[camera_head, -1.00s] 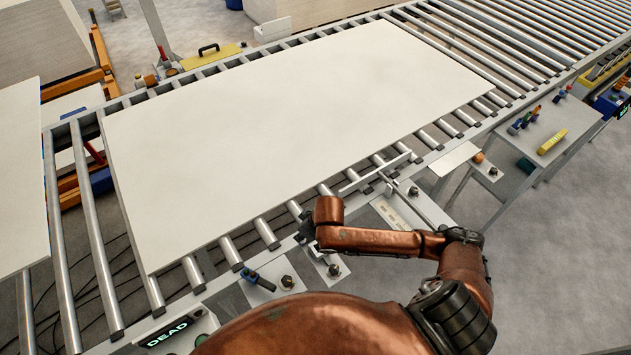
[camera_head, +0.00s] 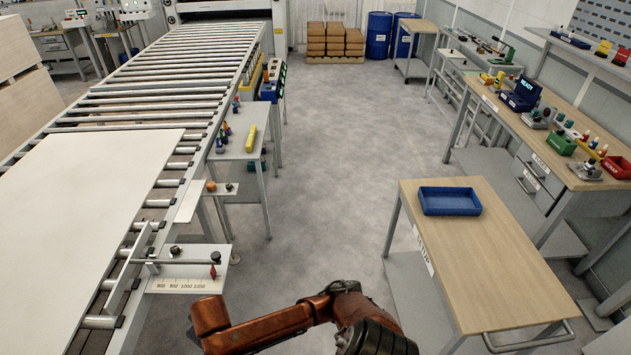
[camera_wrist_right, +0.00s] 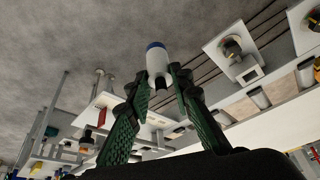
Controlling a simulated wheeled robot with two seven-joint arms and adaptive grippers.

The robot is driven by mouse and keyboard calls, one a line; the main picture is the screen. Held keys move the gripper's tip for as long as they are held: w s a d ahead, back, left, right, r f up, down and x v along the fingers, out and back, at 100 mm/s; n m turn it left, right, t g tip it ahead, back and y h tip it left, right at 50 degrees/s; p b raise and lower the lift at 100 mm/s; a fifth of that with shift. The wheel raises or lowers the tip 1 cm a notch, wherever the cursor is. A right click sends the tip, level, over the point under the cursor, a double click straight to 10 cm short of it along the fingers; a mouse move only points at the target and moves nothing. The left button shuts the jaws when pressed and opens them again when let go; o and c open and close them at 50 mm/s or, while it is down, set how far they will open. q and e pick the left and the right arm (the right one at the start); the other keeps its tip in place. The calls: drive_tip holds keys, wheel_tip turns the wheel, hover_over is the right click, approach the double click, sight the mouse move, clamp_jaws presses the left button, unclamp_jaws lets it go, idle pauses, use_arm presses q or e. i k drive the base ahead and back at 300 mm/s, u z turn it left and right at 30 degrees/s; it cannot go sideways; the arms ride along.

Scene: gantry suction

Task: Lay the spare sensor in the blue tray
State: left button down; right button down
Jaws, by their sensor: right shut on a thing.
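The blue tray (camera_head: 449,208) lies on the wooden top of a cart at the right in the head view, and it looks empty. In the right wrist view my right gripper (camera_wrist_right: 160,82) has its green fingers closed around a small white cylinder with a blue end and a dark tip, seemingly the spare sensor (camera_wrist_right: 156,63). It sticks out past the fingertips. The head view shows only copper links of my arm at the bottom, far from the tray; the right gripper does not show there. My left gripper is in no view.
The cart top (camera_head: 480,270) is clear around the tray. A roller conveyor (camera_head: 165,95) with a large white board (camera_head: 85,215) runs along the left. Open floor (camera_head: 325,170) lies between conveyor and cart. A cluttered workbench (camera_head: 540,145) stands behind the cart at right.

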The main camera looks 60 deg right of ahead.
sight(448, 204)
drive_tip(key=z, duration=0.9)
drive_tip(key=i, duration=0.25)
drive_tip(key=z, duration=1.2)
drive_tip(key=i, duration=1.05)
drive_tip(key=z, duration=0.9)
drive_tip(key=i, duration=1.55)
